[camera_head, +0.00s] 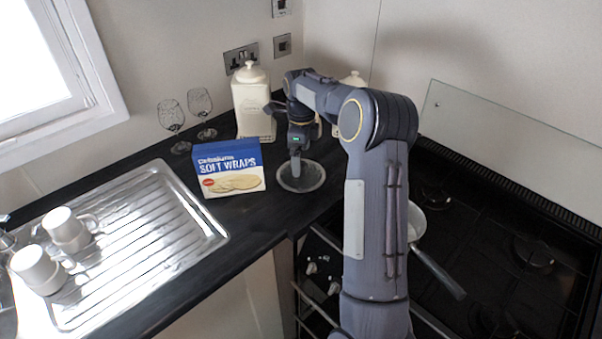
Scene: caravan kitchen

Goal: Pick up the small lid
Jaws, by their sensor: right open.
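The small lid (312,179) is a round, dark, glassy disc with a pale rim. It lies flat on the black worktop, right of the blue wraps box. My right gripper (296,167) points down over the lid's middle and hides its centre. The jaws are open, and I cannot tell whether they touch the lid or are around a knob. My left gripper is not in view.
The soft wraps box (230,168) stands close left of the lid. A cream canister (252,104) and two glasses (172,115) stand behind. A pan (416,222) is on the hob, partly behind my arm. White mugs (68,230) stand on the sink drainer (150,235).

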